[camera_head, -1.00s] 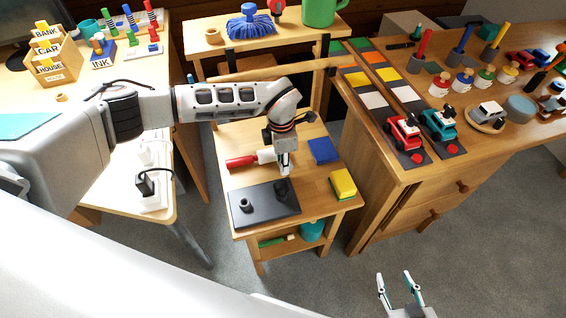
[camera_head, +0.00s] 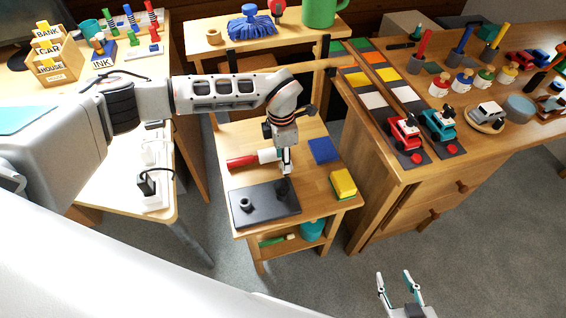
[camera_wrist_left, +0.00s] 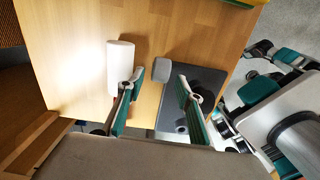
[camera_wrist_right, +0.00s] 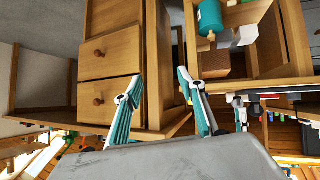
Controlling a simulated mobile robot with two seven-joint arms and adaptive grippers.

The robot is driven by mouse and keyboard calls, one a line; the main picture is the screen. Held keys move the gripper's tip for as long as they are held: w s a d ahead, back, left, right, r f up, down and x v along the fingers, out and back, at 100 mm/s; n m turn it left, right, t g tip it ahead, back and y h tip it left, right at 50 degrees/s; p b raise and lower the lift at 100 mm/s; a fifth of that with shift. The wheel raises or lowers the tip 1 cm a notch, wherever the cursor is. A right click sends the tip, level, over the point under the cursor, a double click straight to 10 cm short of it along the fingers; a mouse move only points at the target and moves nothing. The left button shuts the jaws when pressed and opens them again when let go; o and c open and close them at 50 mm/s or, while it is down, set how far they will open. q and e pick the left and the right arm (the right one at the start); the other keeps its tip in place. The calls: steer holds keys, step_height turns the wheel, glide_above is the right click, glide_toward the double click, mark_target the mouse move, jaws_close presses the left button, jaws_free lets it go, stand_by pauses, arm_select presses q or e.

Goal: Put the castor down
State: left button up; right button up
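A short grey cylinder, which looks like the castor (camera_wrist_left: 161,70), shows between and just beyond my left fingertips in the left wrist view, at the edge of a dark grey plate (camera_head: 262,214). My left gripper (camera_head: 286,171) is open above the plate's far right part; the left wrist view shows its fingers (camera_wrist_left: 160,78) apart. I cannot tell whether they touch the grey piece. A dark round piece (camera_head: 246,204) stands on the plate's left part. My right gripper (camera_head: 394,275) is open and empty at the lower right, and open in the right wrist view (camera_wrist_right: 160,75).
A red-handled tool (camera_head: 242,162) with a white cylinder (camera_wrist_left: 120,66) lies just behind the plate. A blue square (camera_head: 323,150) and a yellow block (camera_head: 343,184) are on the right of the small table. The drawer desk (camera_head: 385,215) stands close on the right.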

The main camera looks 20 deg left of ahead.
arm_select(q)
step_height(320, 180, up, 10)
steer(key=shift+f+p, duration=0.15)
steer(key=shift+p, duration=0.3)
steer(key=shift+a, duration=0.1)
steer(key=shift+s+f, duration=0.1)
steer(key=shift+s, duration=0.05)
